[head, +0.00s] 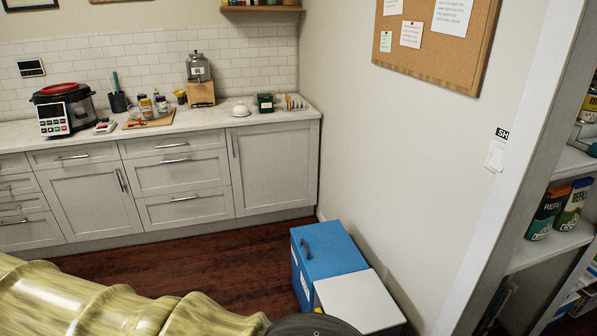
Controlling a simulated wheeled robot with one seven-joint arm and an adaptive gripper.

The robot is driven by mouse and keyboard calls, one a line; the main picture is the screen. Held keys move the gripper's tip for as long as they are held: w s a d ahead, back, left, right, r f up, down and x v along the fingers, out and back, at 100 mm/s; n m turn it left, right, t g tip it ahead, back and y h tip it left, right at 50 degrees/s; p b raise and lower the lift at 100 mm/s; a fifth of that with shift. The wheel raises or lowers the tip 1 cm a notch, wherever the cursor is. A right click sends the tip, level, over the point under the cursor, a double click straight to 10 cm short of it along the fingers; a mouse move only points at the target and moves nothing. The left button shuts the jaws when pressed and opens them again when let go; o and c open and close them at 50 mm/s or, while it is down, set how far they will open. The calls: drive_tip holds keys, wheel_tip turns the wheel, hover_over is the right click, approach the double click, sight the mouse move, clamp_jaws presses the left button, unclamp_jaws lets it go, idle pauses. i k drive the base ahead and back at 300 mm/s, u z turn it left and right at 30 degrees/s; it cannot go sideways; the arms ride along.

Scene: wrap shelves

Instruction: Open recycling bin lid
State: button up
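A bin with a blue lid (332,252) stands on the floor by the right wall, past the end of the counter. No recycling label is readable on either. My pale yellow arm (110,305) crosses the lower left, with a dark rounded part at the bottom edge. My gripper's fingers are not visible.
A long counter (215,116) with cabinets runs along the back wall, holding a cooker, jars and a dispenser. Dark wooden floor (215,262) is clear left of the bins. A shelf unit (545,247) with refill packs stands at the right. A corkboard hangs on the wall.

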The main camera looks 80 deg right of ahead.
sight(326, 249)
drive_tip(key=z, duration=2.35)
drive_tip(key=i, duration=0.8)
drive_tip(key=u, duration=0.1)
